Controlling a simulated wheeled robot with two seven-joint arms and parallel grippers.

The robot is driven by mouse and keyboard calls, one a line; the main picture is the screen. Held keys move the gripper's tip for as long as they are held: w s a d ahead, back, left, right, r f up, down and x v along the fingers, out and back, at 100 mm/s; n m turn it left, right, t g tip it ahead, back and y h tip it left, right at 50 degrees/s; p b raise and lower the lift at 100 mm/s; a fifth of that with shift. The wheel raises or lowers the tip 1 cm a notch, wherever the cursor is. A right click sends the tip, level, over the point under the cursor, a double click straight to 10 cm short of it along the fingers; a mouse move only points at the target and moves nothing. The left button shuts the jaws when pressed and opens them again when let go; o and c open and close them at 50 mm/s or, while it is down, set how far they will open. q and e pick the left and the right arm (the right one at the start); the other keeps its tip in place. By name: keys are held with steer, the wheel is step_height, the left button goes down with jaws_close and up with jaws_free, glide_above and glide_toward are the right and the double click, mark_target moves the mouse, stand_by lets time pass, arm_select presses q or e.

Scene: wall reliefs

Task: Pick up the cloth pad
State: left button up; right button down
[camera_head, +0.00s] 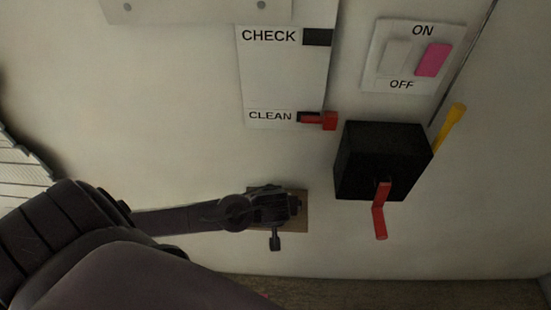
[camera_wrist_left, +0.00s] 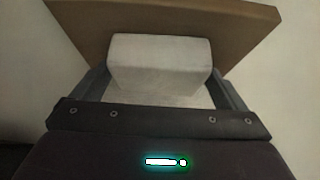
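A pale grey-white block, which looks like the cloth pad (camera_wrist_left: 160,65), sits between the two fingers of my left gripper in the left wrist view. The fingers are wide apart, one at each side of the pad; I cannot tell whether they touch it. A brown board (camera_wrist_left: 240,25) lies behind the pad. In the head view my left gripper (camera_head: 285,208) is in front of this small brown board (camera_head: 301,222), low on the wall, and hides the pad. My right gripper is not in view.
Right of the gripper, a black box (camera_head: 375,150) with a red crank (camera_head: 379,220) juts from the wall. Above are a CHECK/CLEAN panel (camera_head: 283,80) with a red slider (camera_head: 320,120) and an ON/OFF switch plate (camera_head: 412,55). A yellow handle (camera_head: 452,122) sticks out beside the box.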

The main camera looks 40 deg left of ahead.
arm_select(q)
steer(key=c, duration=0.7)
steer(key=shift+d+r, duration=0.1)
steer(key=shift+r, duration=0.35)
step_height(320, 180, up, 19)
steer(key=shift+r, duration=0.1)
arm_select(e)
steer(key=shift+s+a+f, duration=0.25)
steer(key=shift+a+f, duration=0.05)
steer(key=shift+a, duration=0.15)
